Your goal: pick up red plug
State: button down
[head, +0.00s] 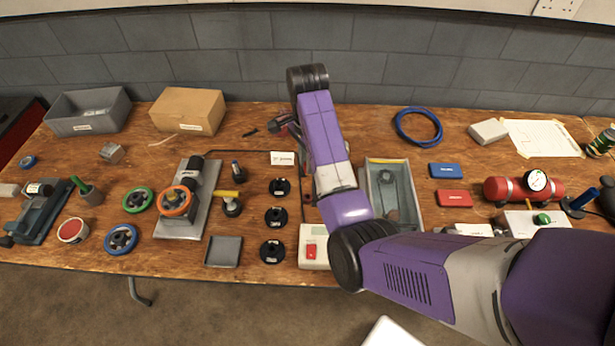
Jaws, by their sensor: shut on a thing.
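My gripper (287,127) is at the back middle of the table, left of my purple forearm, which hides much of it. It is shut on a small part with red on it, seemingly the red plug (279,119). Its outline is small and partly covered, so its tilt and its height above the table cannot be told. A white label plate (283,158) lies just in front of the gripper. A column of black round sockets (275,217) stands on the table further forward.
A grey bin (66,126) and a cardboard box (211,128) stand at the back left. A metal tray (415,213) is right of my arm, near blue (446,170) and red (454,199) boxes. A red cylinder with a gauge (508,189) is at the right.

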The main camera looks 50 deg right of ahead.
notch_tip(320, 180, up, 4)
jog(key=p, duration=0.2)
jog(key=shift+r+p, duration=0.15)
jog(key=shift+p, duration=0.2)
jog(key=shift+w+r+p, duration=0.15)
jog(key=shift+r+p, duration=0.15)
jog(key=shift+r, duration=0.9)
jog(key=shift+s+d, duration=0.1)
jog(key=shift+s, duration=0.1)
